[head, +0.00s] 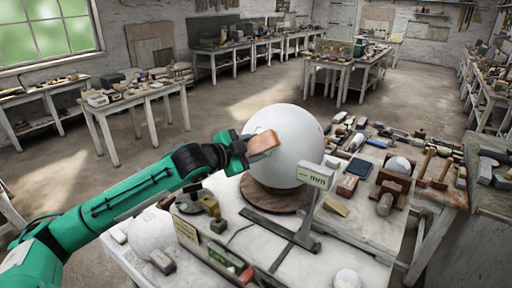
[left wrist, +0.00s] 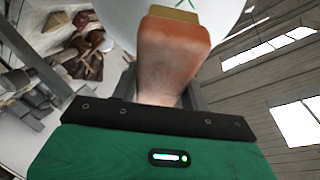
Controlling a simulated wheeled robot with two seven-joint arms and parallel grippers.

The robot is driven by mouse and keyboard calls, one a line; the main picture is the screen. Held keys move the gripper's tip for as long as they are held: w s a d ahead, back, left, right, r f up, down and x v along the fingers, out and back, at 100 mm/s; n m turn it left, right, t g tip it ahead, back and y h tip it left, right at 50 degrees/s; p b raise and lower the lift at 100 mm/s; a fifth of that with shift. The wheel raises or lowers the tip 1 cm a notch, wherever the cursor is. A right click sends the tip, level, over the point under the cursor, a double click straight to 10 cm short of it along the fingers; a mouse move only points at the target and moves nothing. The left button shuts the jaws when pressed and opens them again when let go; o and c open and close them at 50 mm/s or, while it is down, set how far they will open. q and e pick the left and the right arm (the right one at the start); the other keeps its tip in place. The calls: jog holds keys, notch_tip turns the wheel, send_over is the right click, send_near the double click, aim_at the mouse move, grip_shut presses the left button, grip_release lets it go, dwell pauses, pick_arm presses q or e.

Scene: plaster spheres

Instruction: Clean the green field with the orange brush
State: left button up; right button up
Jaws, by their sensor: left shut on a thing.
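A large white plaster sphere (head: 290,140) rests on a round brown base (head: 262,195) on the near table. My left gripper (head: 243,150) is shut on the orange-brown brush (head: 264,142), in front of the sphere's left side. In the left wrist view the brush (left wrist: 172,55) points up, with its tan bristle end (left wrist: 174,14) against the sphere (left wrist: 125,12). I cannot tell whether the bristles touch the surface. Thin green lines show on the sphere just beyond the bristles; the rest of any green field is hidden or out of frame. My right gripper is not in view.
A gauge stand marked "mm" (head: 315,178) stands close to the sphere's right. A smaller white ball (head: 152,232) lies at the table's left, another (head: 347,279) at the front. Tools and blocks crowd the right side. Little table surface is clear near the front.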

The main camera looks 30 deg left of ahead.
pick_arm(q)
jog(key=shift+s+r, duration=0.3)
jog(key=shift+s, duration=0.35)
jog(key=shift+s+r, duration=0.3)
jog(key=shift+s, duration=0.3)
jog(key=shift+s+r, duration=0.3)
jog(key=shift+s, duration=0.35)
jog(key=shift+w, duration=0.2)
jog(key=shift+s, duration=0.1)
